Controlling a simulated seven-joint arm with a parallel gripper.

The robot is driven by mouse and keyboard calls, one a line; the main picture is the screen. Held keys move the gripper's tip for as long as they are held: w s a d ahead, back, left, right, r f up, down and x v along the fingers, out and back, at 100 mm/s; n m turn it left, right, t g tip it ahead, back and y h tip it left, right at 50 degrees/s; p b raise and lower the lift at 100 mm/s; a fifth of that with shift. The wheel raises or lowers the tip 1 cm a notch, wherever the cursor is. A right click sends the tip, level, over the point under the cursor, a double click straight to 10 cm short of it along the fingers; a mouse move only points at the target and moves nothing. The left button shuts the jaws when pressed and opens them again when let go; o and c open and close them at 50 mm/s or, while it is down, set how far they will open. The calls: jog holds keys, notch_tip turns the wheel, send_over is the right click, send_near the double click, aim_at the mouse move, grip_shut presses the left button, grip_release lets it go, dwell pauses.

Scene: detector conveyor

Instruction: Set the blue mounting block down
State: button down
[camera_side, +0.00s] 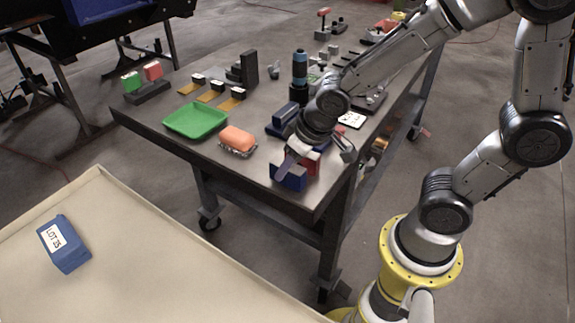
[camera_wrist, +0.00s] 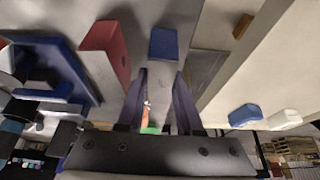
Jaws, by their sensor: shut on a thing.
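The blue mounting block (camera_side: 289,178) is at my gripper's fingertips, close to the near corner of the dark metal table (camera_side: 200,148). In the wrist view the block (camera_wrist: 164,43) shows as a blue face just beyond the tips. My gripper (camera_side: 290,163) points down and is shut on it; in the wrist view the two fingers (camera_wrist: 160,68) reach up to the block's near edge. The block looks low over the tabletop or on it; I cannot tell if it touches.
A red block (camera_side: 311,160) stands close beside my gripper. An orange bar on a rack (camera_side: 237,140) and a green tray (camera_side: 196,121) lie to the left. Other fixtures crowd the table behind. A blue box labelled LOT (camera_side: 64,246) sits on a separate beige surface (camera_side: 150,262).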

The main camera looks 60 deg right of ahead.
jog(key=shift+f, duration=0.2)
jog(key=c, duration=0.6)
grip_release()
jog(key=shift+o, duration=0.2)
jog(key=shift+r, duration=0.1)
jog(key=v, duration=1.4)
jog(key=s+d, duration=0.2)
jog(key=s, duration=0.3)
jog(key=shift+s+d+r+t, duration=0.15)
jog(key=shift+s+d+t, duration=0.1)
jog(key=shift+d+t, duration=0.1)
jog(key=shift+s+d+f, duration=0.2)
jog(key=shift+s, duration=0.6)
jog(key=shift+s+d+f, duration=0.15)
jog(key=shift+s+f, duration=0.1)
jog(key=shift+s, duration=0.55)
jog(key=shift+c, duration=1.2)
